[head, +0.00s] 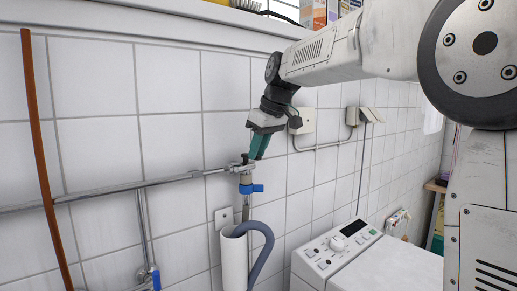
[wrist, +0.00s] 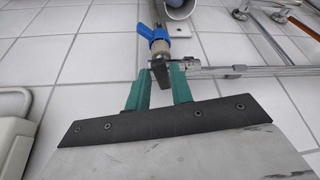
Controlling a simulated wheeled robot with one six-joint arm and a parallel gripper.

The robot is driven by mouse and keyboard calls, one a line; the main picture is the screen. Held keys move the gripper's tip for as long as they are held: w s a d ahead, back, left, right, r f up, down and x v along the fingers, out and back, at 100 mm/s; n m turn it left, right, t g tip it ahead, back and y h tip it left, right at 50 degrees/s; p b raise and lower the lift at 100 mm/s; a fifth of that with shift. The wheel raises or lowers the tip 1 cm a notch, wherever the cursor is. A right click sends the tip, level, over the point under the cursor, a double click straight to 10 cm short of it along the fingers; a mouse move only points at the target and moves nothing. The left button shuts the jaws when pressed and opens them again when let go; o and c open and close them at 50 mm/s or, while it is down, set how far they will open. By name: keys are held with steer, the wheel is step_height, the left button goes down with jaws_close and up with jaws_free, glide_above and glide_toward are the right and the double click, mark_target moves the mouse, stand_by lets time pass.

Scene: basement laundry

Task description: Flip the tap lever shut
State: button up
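The tap (head: 246,177) sits at the end of a metal pipe on the tiled wall, with a blue lever-like part (head: 257,188) sticking out to the right below its body. In the wrist view this blue part (wrist: 150,34) lies beyond my fingertips and points left. My gripper (head: 256,155) reaches down from above, just over the tap. In the wrist view its two teal fingers (wrist: 161,72) are apart, with a short dark piece of the tap (wrist: 160,74) between their tips. I cannot tell whether the fingers touch it.
A white standpipe (head: 234,262) with a grey hose (head: 268,245) is below the tap. A white washing machine (head: 385,268) stands at the lower right. The metal pipe (head: 130,187) runs left past a rusty pipe (head: 40,150). Another blue-handled valve (head: 154,278) is lower left.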

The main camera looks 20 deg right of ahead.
jaws_close()
steer(key=shift+s+a+m+t+h, duration=0.15)
steer(key=shift+a+m+h, duration=0.15)
steer(key=shift+m, duration=0.5)
steer(key=shift+s+a+m+t+h, duration=0.15)
steer(key=shift+a+m+h, duration=0.15)
steer(key=shift+m, duration=0.5)
steer(key=shift+o, duration=2.4)
jaws_free()
steer(key=v, duration=0.8)
steer(key=shift+w+f, duration=0.1)
steer(key=shift+w, duration=0.05)
